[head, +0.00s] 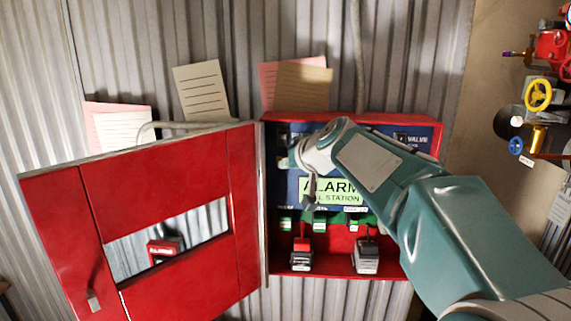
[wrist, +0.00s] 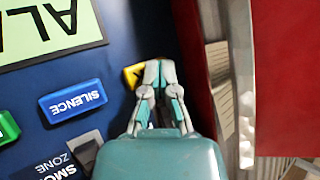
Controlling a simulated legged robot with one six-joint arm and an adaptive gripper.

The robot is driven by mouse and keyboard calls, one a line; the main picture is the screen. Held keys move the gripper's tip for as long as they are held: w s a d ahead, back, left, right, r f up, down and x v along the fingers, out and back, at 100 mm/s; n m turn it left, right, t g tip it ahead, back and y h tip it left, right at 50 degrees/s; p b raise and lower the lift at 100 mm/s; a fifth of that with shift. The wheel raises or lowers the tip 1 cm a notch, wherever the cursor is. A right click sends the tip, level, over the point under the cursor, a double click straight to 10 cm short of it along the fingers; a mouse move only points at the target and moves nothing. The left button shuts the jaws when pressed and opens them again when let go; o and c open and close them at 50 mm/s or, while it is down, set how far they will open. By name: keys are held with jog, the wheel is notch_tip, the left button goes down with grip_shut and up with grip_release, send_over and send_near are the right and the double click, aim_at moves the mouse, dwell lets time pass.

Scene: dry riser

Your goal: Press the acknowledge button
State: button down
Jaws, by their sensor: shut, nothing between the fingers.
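The blue panel (wrist: 30,83) sits inside the red alarm box (head: 352,118), whose door stands open to the left. In the wrist view the panel appears upside down. A yellow button (wrist: 130,76) shows partly beside my gripper's fingertips (wrist: 158,72); its label is hidden. My gripper is shut and empty, its tips over part of this button. I cannot tell whether they touch it. A blue button marked SILENCE (wrist: 72,101) and part of a green button (wrist: 7,127) lie to the left. In the head view my arm hides much of the panel.
The open red door (head: 160,180) stands close beside the gripper. Padlock-like devices (head: 301,254) and (head: 366,256) hang low in the box. Paper notes (head: 200,88) are on the corrugated wall. Valves with a yellow handwheel (head: 538,95) are at the right.

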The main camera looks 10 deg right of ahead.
dwell(0.4)
jog(key=shift+s+a, duration=0.15)
jog(key=shift+s, duration=0.7)
jog(key=shift+s, duration=0.1)
jog(key=s, duration=0.2)
jog(key=s+a, duration=0.1)
jog(key=s, duration=0.1)
jog(key=shift+s, duration=0.4)
jog(key=s+d+f+m+g+h, duration=0.1)
jog(key=s+d+f+h, duration=0.1)
jog(key=s+f, duration=0.4)
jog(key=s+d+f+g+h, duration=0.1)
jog(key=s+d+f, duration=0.3)
jog(key=s, duration=0.9)
jog(key=s+d+f+m+g+h, duration=0.1)
jog(key=s+d+f+g+h, duration=0.1)
jog(key=s+f, duration=0.6)
jog(key=shift+s+d+f+m+g+h, duration=0.35)
jog(key=shift+s+d+g, duration=0.3)
jog(key=shift+d, duration=0.15)
